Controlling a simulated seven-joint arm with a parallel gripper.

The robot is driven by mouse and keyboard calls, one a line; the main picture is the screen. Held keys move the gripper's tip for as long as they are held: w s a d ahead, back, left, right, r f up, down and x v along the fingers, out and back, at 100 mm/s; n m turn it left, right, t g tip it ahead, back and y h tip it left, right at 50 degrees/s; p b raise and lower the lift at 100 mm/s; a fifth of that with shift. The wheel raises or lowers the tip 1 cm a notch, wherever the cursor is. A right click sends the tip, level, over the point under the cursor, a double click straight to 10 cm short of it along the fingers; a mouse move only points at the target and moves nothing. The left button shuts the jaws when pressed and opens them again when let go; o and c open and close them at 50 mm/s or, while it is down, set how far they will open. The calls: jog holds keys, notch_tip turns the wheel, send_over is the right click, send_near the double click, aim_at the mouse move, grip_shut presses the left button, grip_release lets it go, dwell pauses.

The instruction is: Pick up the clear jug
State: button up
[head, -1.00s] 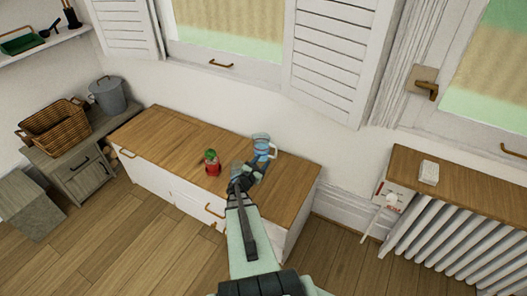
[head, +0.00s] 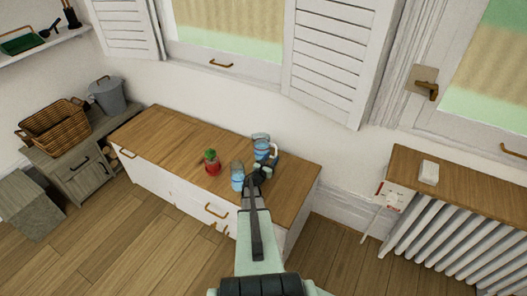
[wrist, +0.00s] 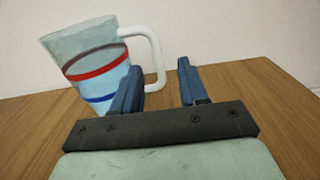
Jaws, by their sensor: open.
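The clear jug (head: 261,148) stands on the wooden top of the low cabinet, near its back right. In the wrist view the jug (wrist: 85,65) is see-through, with a red band, a blue band and a white handle (wrist: 155,55) on its right. My gripper (head: 260,172) is close in front of the jug. In the wrist view my gripper (wrist: 158,85) is open; its left finger covers part of the jug, and the handle shows partly in the gap between the fingers. I cannot tell whether a finger touches the jug.
A clear bluish container (head: 237,177) stands just left of my gripper. A red pot with a green top (head: 212,163) is farther left. The cabinet top (head: 165,135) is bare on its left side. The wall and shutter (head: 335,60) rise behind.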

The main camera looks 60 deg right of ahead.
jog(key=shift+w+d+f, duration=0.1)
jog(key=shift+d, duration=3.75)
grip_shut()
